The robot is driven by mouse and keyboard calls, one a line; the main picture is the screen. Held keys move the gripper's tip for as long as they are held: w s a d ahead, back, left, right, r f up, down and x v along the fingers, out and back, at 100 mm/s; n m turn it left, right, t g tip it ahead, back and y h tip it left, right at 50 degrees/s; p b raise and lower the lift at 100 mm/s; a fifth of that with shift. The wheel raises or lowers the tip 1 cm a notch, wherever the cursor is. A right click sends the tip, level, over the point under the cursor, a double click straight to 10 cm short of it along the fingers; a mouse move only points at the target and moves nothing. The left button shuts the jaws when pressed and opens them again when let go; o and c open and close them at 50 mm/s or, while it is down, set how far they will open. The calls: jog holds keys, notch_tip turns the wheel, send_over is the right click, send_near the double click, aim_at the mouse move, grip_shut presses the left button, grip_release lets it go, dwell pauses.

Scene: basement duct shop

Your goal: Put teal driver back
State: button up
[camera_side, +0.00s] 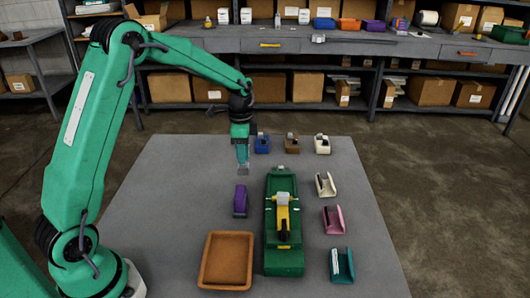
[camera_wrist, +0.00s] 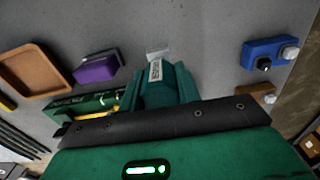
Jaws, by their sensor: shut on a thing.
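My gripper (camera_side: 242,158) is shut on a small teal piece with a white label and a pale grey end, seen in the wrist view (camera_wrist: 156,72); I take it for the teal driver. The jaws hide most of it. It hangs above the grey table, behind the purple block (camera_side: 240,201) and left of the green case. A teal wedge-shaped holder (camera_side: 342,265) stands at the table's front right, apart from my gripper.
A long green case (camera_side: 284,248) with a yellow-handled tool (camera_side: 283,214) lies mid-table. A pink holder (camera_side: 333,219) and cream holder (camera_side: 325,184) line the right. Blue (camera_side: 262,143), brown (camera_side: 292,142) and white (camera_side: 322,144) pieces stand behind. An orange-brown tray (camera_side: 226,260) is front left.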

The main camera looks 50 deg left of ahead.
jog(key=shift+f, duration=2)
jog(key=shift+f, duration=0.1)
jog(key=o, duration=1)
jog(key=shift+c, duration=0.2)
notch_tip(320, 180, up, 12)
jog(key=shift+f, duration=0.25)
jog(key=shift+r, duration=0.4)
